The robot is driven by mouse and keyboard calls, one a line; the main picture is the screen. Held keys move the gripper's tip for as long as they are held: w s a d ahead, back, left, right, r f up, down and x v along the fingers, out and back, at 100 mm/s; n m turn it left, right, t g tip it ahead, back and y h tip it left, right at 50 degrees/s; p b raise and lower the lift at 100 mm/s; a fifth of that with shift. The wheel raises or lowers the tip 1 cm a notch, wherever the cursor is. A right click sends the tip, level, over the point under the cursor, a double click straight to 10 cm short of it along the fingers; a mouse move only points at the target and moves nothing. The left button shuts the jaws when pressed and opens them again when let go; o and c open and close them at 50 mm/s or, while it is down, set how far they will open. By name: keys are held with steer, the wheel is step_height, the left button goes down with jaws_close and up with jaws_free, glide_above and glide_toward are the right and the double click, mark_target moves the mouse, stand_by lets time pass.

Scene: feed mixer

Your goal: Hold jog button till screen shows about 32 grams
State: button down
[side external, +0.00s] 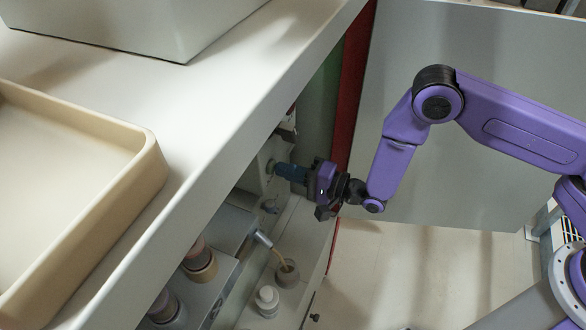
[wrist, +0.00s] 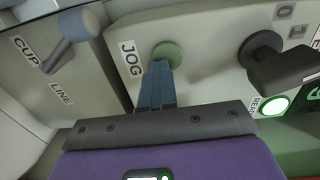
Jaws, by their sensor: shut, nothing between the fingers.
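The round green jog button (wrist: 167,50) sits on the grey panel beside the "JOG" label (wrist: 130,60) in the wrist view. My gripper (wrist: 160,68) is shut, its blue fingertips overlapping the button's lower edge. They look to be at the button; I cannot tell how far it is pressed. In the side view my gripper (side external: 277,169) reaches the panel under the counter. A dark screen (wrist: 312,95) with part of a green character is cut off at the right edge; no gram value is readable. A brown stream (side external: 275,252) runs from the spout (side external: 262,238) into a cup (side external: 287,274).
A lever (wrist: 76,24) marked CUP and LINE is left of the button. The white counter (side external: 235,80) overhangs the panel. A white jar (side external: 267,300) stands near the cup.

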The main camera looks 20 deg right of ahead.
steer(key=shift+w+a+r, duration=0.35)
steer(key=shift+a+r, duration=0.2)
steer(key=shift+r, duration=0.2)
steer(key=f+v, duration=0.2)
steer(key=v, duration=1.3)
steer(key=shift+d, duration=0.25)
